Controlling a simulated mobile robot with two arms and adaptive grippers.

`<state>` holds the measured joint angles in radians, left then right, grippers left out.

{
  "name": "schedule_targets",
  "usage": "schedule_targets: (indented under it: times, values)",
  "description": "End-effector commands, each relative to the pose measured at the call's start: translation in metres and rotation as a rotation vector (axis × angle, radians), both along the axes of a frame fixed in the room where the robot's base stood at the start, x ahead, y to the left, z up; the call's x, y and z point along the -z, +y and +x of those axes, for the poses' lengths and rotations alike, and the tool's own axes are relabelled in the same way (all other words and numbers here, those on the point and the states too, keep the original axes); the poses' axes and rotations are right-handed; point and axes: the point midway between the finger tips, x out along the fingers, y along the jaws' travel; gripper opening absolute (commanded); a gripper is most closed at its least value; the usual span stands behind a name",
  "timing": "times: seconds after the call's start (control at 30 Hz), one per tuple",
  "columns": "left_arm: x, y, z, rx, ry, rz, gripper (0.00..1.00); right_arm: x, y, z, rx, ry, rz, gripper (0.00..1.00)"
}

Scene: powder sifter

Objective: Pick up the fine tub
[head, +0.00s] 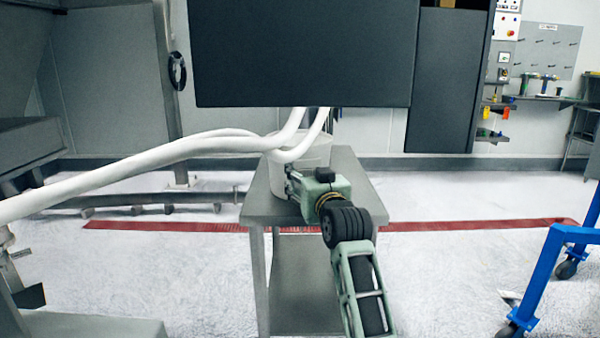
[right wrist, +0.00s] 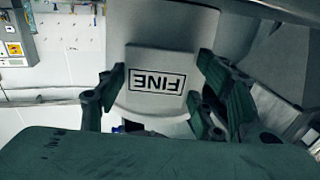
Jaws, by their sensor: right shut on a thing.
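The fine tub (head: 318,153) is a pale grey round container at the small metal table (head: 352,172) in the middle of the head view. White hoses cross in front of its upper part. My right gripper (head: 292,181) is at the tub's front side, low down. In the right wrist view the tub (right wrist: 158,108) shows its FINE label upside down, with the fingers of my right gripper (right wrist: 162,70) on either side, shut on it. The tub's base is partly hidden, so I cannot tell whether it touches the tabletop. My left gripper is not in view.
A large dark box (head: 300,55) hangs above the table, with the white hoses (head: 140,163) running up to it from the left. A blue wheeled frame (head: 545,275) stands at the right. The floor between table and frame is clear.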

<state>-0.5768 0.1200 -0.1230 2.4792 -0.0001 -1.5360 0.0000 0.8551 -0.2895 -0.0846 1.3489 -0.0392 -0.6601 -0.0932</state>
Motion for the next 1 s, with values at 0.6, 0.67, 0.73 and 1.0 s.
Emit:
schedule_targets:
  times: [0.6,0.67,0.73,1.0]
  values:
    - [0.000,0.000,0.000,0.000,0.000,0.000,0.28,-0.005,0.000,-0.001,0.000,-0.010,0.005,0.00]
    - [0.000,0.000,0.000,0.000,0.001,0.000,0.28,-0.006,0.000,-0.001,0.000,-0.009,0.004,0.00]
    - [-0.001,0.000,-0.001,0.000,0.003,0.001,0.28,-0.008,0.000,-0.001,-0.001,-0.009,0.003,0.00]
    - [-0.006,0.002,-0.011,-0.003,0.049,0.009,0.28,-0.036,0.000,0.000,-0.001,-0.014,0.003,0.00]
